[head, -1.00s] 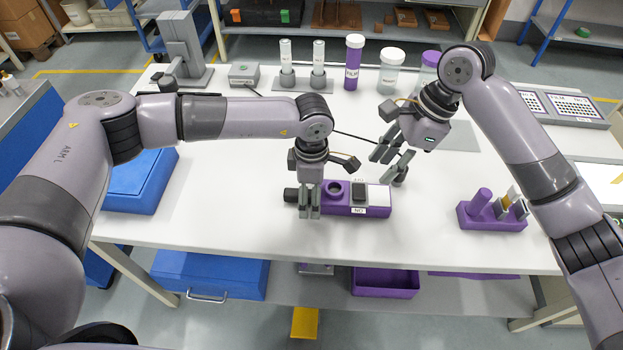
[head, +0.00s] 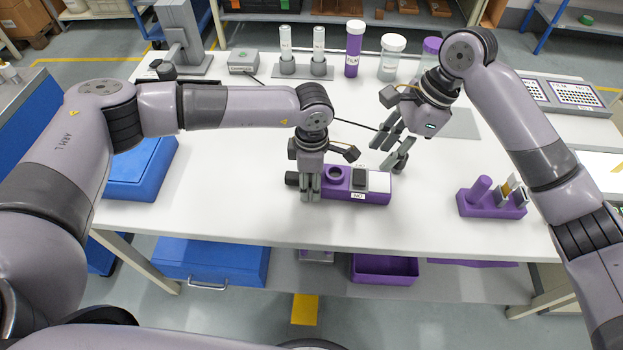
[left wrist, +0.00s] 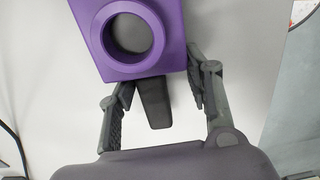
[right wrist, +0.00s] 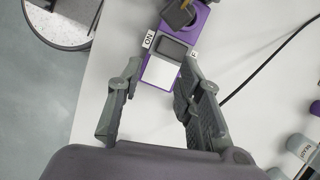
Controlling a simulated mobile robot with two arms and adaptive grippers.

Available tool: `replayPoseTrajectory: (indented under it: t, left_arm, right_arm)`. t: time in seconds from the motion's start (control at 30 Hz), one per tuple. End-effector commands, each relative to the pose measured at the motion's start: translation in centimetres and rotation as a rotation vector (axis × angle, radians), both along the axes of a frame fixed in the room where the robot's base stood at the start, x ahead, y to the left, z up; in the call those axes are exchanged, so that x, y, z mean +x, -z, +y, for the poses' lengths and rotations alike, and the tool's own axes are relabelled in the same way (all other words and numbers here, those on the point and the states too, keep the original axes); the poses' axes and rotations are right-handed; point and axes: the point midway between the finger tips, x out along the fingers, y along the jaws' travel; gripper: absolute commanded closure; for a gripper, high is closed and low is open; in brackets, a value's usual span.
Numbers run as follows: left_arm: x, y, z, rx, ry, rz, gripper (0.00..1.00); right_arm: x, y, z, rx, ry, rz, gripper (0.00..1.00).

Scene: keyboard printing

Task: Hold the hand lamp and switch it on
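The hand lamp (head: 374,198) lies on the white table, a purple box body with a round collar, a dark rocker switch (head: 360,182) and a white panel. A dark stub (head: 292,178) sticks out at its left end. My left gripper (head: 311,194) is at that end. In the left wrist view its open fingers (left wrist: 160,87) stand either side of the dark stub (left wrist: 154,105), with a gap visible on the right side. My right gripper (head: 396,150) is open and empty, above and behind the lamp's right end. In the right wrist view the white panel (right wrist: 160,72) shows between its fingertips (right wrist: 160,75).
A purple holder (head: 490,208) with small upright parts stands to the right. Bottles (head: 354,50) and a tube rack (head: 303,70) stand at the back. A dark cable (head: 355,124) crosses the table behind the lamp. The table's front (head: 300,235) is clear.

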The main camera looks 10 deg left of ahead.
Motion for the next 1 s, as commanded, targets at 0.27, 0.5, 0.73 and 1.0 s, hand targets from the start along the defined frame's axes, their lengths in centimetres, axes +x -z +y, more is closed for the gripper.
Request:
replayPoseTrajectory:
  t: [0.27, 0.5, 0.73, 1.0]
  left_arm:
    - [0.03, 0.0, 0.02, 0.0, -0.001, -0.001, 0.75]
    - [0.02, 0.01, 0.03, 0.0, -0.001, 0.0, 0.91]
    - [0.01, 0.03, 0.03, 0.001, -0.001, 0.0, 0.96]
    - [0.0, 0.04, 0.04, 0.001, -0.001, 0.0, 0.96]
  right_arm:
    - [0.0, 0.0, 0.0, 0.0, 0.0, 0.0, 0.67]
    - [0.0, 0.01, 0.0, 0.0, 0.0, 0.0, 0.67]
    - [0.05, -0.01, -0.04, 0.006, -0.027, -0.007, 0.77]
    - [0.49, -0.31, -0.39, 0.08, -0.327, -0.097, 0.95]
